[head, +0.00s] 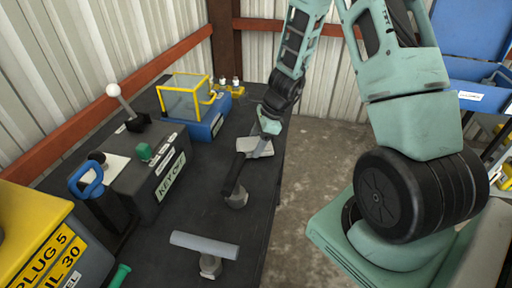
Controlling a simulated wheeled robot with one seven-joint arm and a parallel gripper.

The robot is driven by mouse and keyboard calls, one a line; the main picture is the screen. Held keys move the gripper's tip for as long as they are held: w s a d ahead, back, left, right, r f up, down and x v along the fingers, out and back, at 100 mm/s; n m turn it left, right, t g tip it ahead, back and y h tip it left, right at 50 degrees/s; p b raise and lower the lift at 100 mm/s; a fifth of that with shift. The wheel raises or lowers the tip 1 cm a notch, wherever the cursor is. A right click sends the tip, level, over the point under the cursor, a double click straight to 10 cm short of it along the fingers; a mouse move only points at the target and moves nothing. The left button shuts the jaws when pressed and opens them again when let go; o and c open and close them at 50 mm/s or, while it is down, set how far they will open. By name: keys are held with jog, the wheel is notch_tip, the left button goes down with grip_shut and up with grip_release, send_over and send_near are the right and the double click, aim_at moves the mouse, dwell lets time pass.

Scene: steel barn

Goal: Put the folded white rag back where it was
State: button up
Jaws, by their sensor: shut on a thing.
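The folded white rag (260,149) is a small pale piece at the right side of the dark bench (190,212), near its edge. My gripper (262,136) reaches down over it from the back and is shut on it. The fingertips are small and partly hidden by the wrist. I cannot tell whether the rag touches the bench top.
A black-barred T-handle (236,184) stands just left of the rag; a grey-barred one (205,246) stands nearer. A key-cut box (160,172) with levers and a blue, yellow-framed clear box (204,118) line the left. A blue cabinet (472,68) stands right.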

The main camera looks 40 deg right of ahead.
jog(key=shift+f, duration=1.05)
jog(key=shift+f, duration=0.15)
jog(key=o, duration=0.9)
jog(key=shift+o, duration=0.2)
